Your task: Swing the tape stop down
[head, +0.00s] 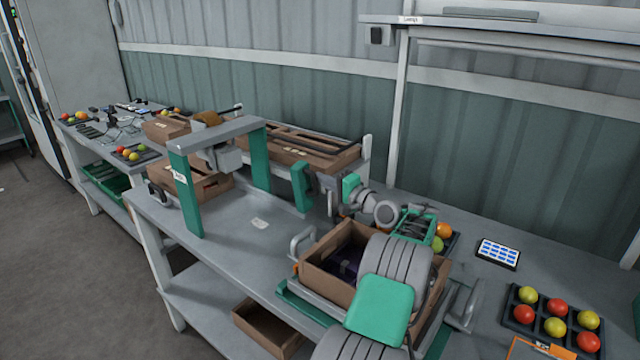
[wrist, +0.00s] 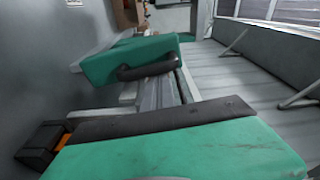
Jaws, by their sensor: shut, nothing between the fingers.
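A grey crossbar (head: 222,131) on two green posts (head: 187,195) spans the bench, with a brown tape roll (head: 208,118) above it and a grey block below. A thin bar with a black tip (head: 238,107) rises beside the roll; I cannot tell surely whether this is the tape stop. My gripper (head: 318,188) is shut and empty, right of the crossbar's right post and apart from it. In the wrist view a green block with a black bar (wrist: 130,60) lies ahead, beyond a green, black-edged part (wrist: 180,150). The stop is not clearly identifiable there.
Brown crates (head: 300,150) stand behind the crossbar. Another brown crate (head: 320,262) sits in front of my arm, partly hidden by it. Trays of tomatoes (head: 512,318) and a panel with blue keys (head: 498,253) lie at the right. Bare bench top shows left of the near crate.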

